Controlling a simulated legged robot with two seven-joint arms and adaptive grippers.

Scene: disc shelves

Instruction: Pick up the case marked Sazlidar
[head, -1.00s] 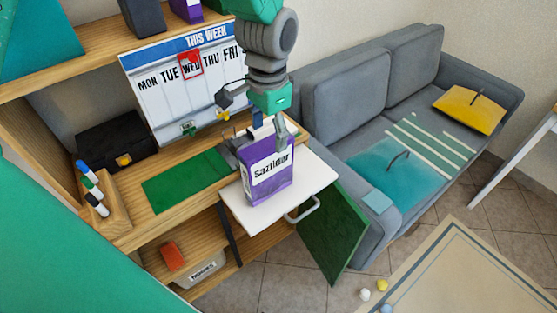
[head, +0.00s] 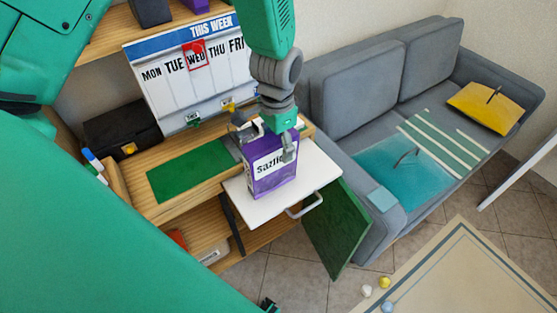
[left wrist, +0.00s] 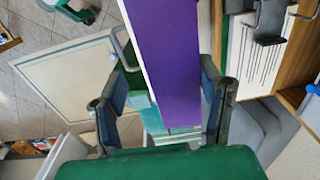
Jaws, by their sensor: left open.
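The purple case (head: 268,182) with a white label stands upright on the white pull-out board in the head view. Its label is partly covered by a finger; the visible letters read like the start of "Sazlidar". My left gripper (head: 267,146) is open and comes down from above over the top of the case, with one finger in front of the label and the other behind. In the left wrist view the purple case (left wrist: 172,65) runs between the two open fingers of the gripper (left wrist: 164,85), with small gaps visible. My right gripper is not visible.
The white board (head: 318,172) has a handle at its front right. A green mat (head: 190,172), a black box (head: 122,137) and a weekly calendar (head: 170,85) are on the shelf to the left. A green panel (head: 338,230) hangs open below, beside the grey sofa (head: 360,90).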

